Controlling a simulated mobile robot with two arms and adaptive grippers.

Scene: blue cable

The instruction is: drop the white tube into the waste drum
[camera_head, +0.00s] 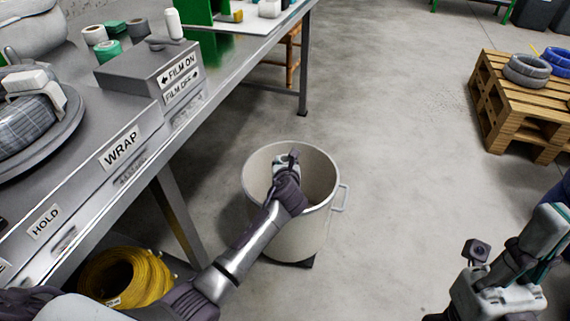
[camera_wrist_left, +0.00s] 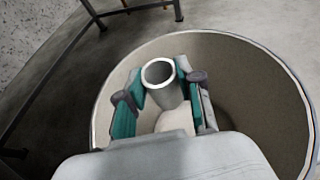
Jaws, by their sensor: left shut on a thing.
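The waste drum (camera_head: 307,232) is a pale grey open-topped bin with a side handle, standing on the floor right of the bench. In the left wrist view its rim and inner wall (camera_wrist_left: 262,90) surround the fingers. My left gripper (camera_head: 288,160) is over the drum's opening, pointing down. It also shows in the left wrist view (camera_wrist_left: 165,96), with its teal-lined fingers shut on the white tube (camera_wrist_left: 168,92). The tube's hollow round end faces the camera. In the head view the gripper and wrist largely hide the tube. My right arm is at lower right; its fingertips are not seen.
A metal bench (camera_head: 225,85) with a wrapping machine (camera_head: 150,72) runs along the left. A yellow cable coil (camera_head: 125,275) lies beneath it. A wooden pallet stack (camera_head: 520,110) with coils stands at right. Floor between drum and pallets is clear.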

